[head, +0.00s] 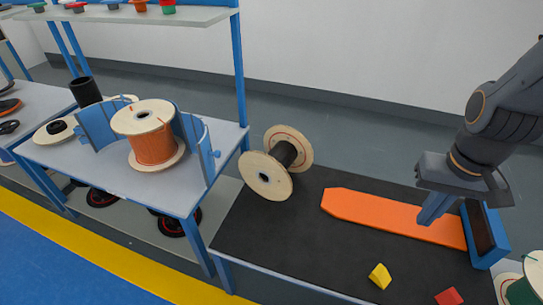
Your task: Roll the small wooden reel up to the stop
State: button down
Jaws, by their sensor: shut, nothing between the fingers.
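The small wooden reel (284,154) has pale flanges and a dark winding. It stands on its rims at the far left of the black table top (290,235). The stop (486,232), a blue bracket with a dark face, is at the right end of an orange strip (390,216). The strip's pointed end faces the reel. My gripper (431,218) is shut and empty, with blue fingers pointing down over the strip's right part, just left of the stop. It is well apart from the reel. Whether the fingertips touch the strip is unclear.
A yellow block (380,276) and a red block (449,297) lie near the front. A green-wound reel (525,290) is at the lower right corner. A blue-framed bench (120,178) with an orange-wound reel (154,145) stands left. The black top between reel and strip is clear.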

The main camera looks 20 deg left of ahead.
aim_at(286, 148)
jog(key=z, duration=1.95)
jog(key=k, duration=1.1)
jog(key=u, duration=1.8)
jog(key=i, duration=1)
